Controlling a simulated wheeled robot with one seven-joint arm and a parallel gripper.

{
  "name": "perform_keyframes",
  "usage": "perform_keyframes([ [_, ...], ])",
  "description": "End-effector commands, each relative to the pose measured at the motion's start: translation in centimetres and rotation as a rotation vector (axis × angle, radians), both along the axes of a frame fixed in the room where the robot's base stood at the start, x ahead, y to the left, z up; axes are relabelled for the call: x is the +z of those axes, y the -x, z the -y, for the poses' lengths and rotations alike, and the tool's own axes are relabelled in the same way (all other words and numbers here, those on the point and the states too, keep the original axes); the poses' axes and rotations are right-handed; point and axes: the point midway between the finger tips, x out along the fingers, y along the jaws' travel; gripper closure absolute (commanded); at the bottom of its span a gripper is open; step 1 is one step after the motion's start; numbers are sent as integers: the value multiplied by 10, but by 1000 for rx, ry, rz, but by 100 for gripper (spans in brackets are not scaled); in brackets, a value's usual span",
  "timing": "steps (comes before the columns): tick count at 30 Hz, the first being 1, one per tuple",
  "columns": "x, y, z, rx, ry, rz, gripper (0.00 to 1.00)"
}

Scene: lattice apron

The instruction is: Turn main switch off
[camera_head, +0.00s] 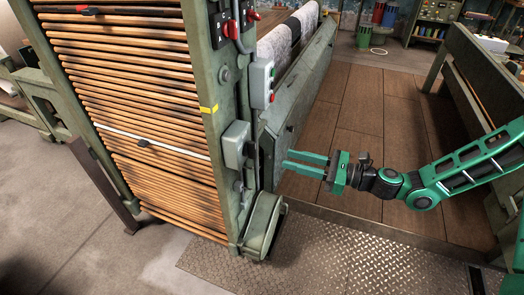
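Two red switch handles sit high on the green machine post: one red handle (230,28) on a dark plate, and a smaller red part (252,14) to its upper right. I cannot tell which is the main switch, nor its position. Below them a grey push-button box (262,84) carries green and red buttons on its right side. A plain grey-green box (237,145) is mounted lower on the post. My green gripper (286,160) is open and empty, its two fingers pointing left toward the post, right of the plain box and below the button box.
A rack of wooden slats (140,100) fills the left. A green machine side panel (300,85) runs back behind the post. A wooden platform (370,120) lies clear behind my arm, with metal tread plate (330,255) in front. A green bench frame (480,75) stands at right.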

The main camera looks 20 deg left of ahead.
Motion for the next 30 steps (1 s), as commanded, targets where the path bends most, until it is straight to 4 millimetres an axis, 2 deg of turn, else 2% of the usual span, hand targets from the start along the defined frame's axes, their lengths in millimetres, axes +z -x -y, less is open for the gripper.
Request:
perform_keyframes([
  [5,2,-1,-15,-2,-12,-10,71],
  [18,1,-7,-87,-1,-8,-7,71],
  [24,1,-8,-104,-2,-8,-7,71],
  [30,1,-9,-109,-3,-8,-7,71],
])
